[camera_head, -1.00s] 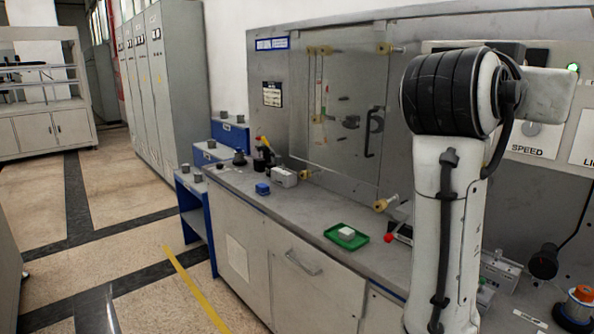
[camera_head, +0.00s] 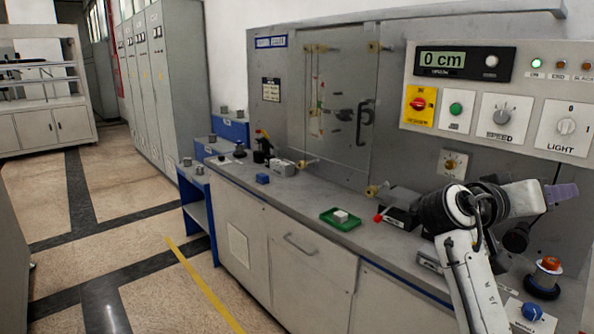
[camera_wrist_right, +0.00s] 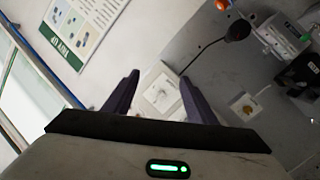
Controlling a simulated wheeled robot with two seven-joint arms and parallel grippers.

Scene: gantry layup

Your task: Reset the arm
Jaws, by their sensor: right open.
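My right arm (camera_head: 470,240) rises from the lower right in the head view and bends to the right, in front of the control panel's lower part. A purple fingertip of my right gripper (camera_head: 562,192) shows at its end. In the right wrist view the right gripper (camera_wrist_right: 155,95) has its two purple fingers spread apart. Nothing is held between them; a white panel plate with a knob (camera_wrist_right: 160,92) lies beyond. My left gripper is in neither view.
The control panel (camera_head: 490,95) with display and knobs stands behind the arm. On the bench are a green tray (camera_head: 341,226) with a white block (camera_head: 341,215), a blue block (camera_head: 262,178) and an orange-topped button (camera_head: 547,270). Floor at left is largely clear.

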